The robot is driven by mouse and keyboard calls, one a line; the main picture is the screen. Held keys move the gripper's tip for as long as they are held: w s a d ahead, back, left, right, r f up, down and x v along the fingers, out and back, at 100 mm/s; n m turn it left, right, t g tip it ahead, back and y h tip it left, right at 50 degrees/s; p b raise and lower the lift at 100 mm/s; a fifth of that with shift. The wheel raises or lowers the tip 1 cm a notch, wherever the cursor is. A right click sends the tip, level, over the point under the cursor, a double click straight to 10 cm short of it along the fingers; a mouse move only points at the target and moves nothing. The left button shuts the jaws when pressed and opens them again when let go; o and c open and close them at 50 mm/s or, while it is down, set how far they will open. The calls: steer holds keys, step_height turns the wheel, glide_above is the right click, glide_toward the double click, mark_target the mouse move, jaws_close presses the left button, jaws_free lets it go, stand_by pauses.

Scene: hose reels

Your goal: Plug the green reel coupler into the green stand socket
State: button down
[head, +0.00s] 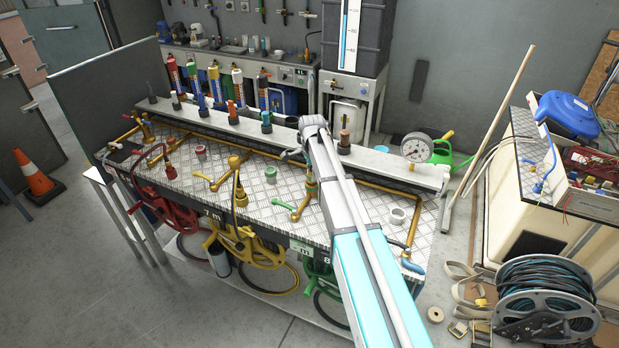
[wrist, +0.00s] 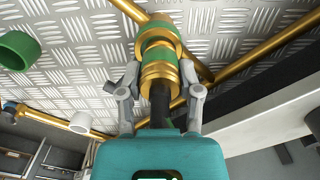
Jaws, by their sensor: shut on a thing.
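The green reel coupler (wrist: 161,76) is a brass fitting with a black hose end, in the middle of the wrist view. My gripper (wrist: 160,70) is shut on it, one finger on each side. The green stand socket (wrist: 157,50), brass with a green band, is directly in line beyond the coupler. Its brass pipe (wrist: 203,68) runs along the plate. The two overlap in this view, so I cannot tell whether they touch or how deep any fit is. In the head view the green-banded fitting (head: 311,184) stands beside my arm, which hides most of my gripper.
A green cup (wrist: 17,50) and a white cup (wrist: 80,122) stand on the tread plate. Yellow (head: 239,192) and red (head: 169,170) stands are to the left in the head view. A ledge with several coloured fittings (head: 233,117) runs behind. A pressure gauge (head: 416,148) is at right.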

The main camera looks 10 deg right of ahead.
steer(key=shift+f, duration=0.15)
steer(key=shift+c, duration=1.4)
jaws_free()
step_height(320, 180, up, 12)
steer(key=p, duration=1.2)
steer(key=shift+s, duration=0.15)
